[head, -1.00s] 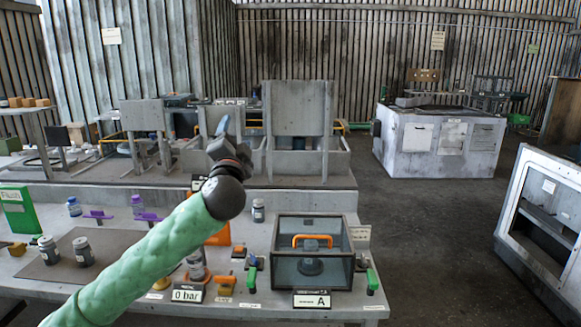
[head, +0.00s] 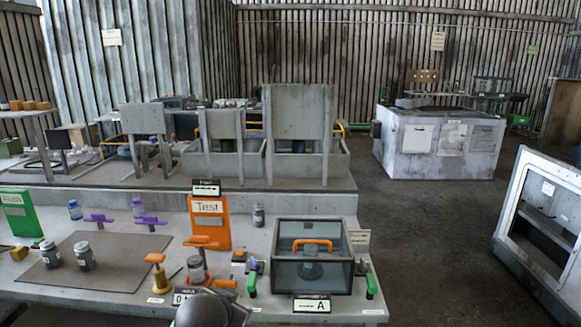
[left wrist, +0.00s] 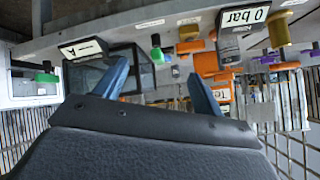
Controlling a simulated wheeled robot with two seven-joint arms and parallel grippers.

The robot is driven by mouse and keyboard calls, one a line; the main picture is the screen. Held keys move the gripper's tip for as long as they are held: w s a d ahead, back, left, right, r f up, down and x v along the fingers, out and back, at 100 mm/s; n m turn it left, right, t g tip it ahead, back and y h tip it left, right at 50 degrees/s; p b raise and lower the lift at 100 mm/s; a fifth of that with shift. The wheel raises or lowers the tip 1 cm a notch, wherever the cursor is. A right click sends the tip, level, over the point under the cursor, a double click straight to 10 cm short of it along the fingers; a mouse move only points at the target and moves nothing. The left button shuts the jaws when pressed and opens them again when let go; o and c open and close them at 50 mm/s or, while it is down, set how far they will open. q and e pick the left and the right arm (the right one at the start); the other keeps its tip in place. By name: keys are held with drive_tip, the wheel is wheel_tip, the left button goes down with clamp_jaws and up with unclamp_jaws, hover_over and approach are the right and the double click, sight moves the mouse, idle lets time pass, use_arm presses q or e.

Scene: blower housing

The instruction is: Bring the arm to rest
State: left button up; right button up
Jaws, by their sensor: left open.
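My left arm (head: 205,309) shows in the head view only as a dark rounded part at the bottom edge, in front of the bench. Its fingers cannot be made out there. In the left wrist view my left gripper (left wrist: 158,88) has two blue fingers spread wide apart. Nothing is between them, so it is open and empty. The wrist view is turned over, with the bench along its top. My right gripper is in neither view.
The bench (head: 110,290) holds a glass-sided box (head: 312,270) with an orange handle, an orange Test sign (head: 211,222), a green sign (head: 18,215), a grey mat (head: 120,258) with two jars, and small valves. Open floor (head: 430,235) lies to the right.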

use_arm(q)
drive_tip(key=s+f+n+g+p, duration=0.1)
drive_tip(key=s+f+g, duration=0.3)
drive_tip(key=s+f, duration=0.9)
drive_tip(key=s+f+n+g+h+p, duration=0.1)
drive_tip(key=s+f+g, duration=0.3)
drive_tip(key=s+f, duration=0.8)
drive_tip(key=s+n, duration=0.1)
drive_tip(key=s, duration=0.6)
drive_tip(key=shift+s+f, duration=0.35)
drive_tip(key=shift+f, duration=0.05)
